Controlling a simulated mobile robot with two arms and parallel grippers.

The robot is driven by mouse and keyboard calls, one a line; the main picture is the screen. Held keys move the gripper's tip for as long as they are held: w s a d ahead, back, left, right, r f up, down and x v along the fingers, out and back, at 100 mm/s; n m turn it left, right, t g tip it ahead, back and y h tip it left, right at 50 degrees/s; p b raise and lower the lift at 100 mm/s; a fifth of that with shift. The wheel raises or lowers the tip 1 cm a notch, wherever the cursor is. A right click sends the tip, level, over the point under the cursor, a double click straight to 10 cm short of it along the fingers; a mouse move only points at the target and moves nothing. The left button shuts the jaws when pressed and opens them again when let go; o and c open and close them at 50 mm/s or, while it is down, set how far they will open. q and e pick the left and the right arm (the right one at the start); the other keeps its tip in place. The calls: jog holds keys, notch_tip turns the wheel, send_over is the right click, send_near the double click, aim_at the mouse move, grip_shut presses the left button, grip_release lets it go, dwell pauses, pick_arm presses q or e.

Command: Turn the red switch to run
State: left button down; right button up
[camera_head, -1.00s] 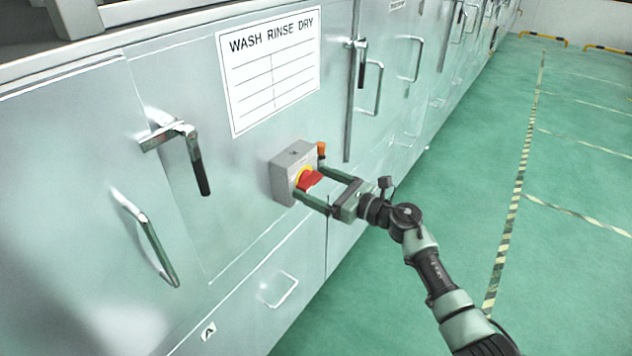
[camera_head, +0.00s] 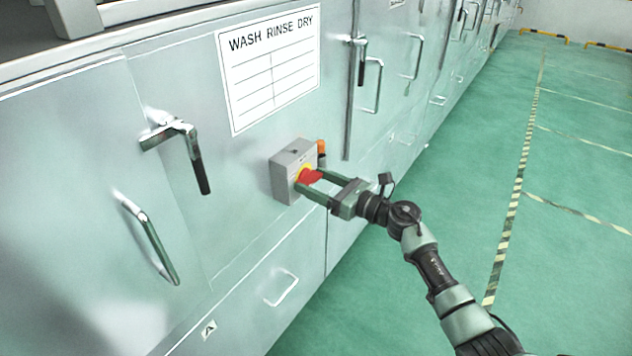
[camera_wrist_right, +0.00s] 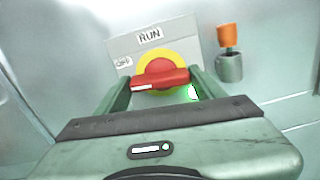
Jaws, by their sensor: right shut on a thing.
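The red switch (camera_head: 310,176) sits on a yellow disc on the front of a grey box (camera_head: 284,172) fixed to the metal cabinet. In the right wrist view the red switch (camera_wrist_right: 160,79) has its bar lying nearly crosswise, with a white mark at its left end. The label RUN (camera_wrist_right: 150,35) is above it and OFF (camera_wrist_right: 123,62) is at its left. My right gripper (camera_head: 316,184) is shut on the switch, one finger at each side of the bar, as the wrist view (camera_wrist_right: 160,88) also shows. My left gripper is not in view.
An orange-topped part (camera_head: 321,148) in a grey holder is close beside the box. Cabinet handles (camera_head: 190,155) stick out at left and right. A WASH RINSE DRY sign (camera_head: 268,65) is above. The green floor (camera_head: 450,200) at right is clear.

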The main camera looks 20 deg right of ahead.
jog(key=m+p, duration=0.1)
jog(key=m, duration=0.3)
jog(key=shift+r, duration=0.1)
jog(key=m+p, duration=0.1)
jog(key=m, duration=0.3)
jog(key=m+p, duration=0.2)
jog(key=m, duration=0.3)
jog(key=shift+d, duration=0.1)
jog(key=shift+m+p, duration=0.5)
jog(key=shift+m, duration=1.2)
jog(key=o, duration=1.4)
jog(key=shift+c, duration=0.2)
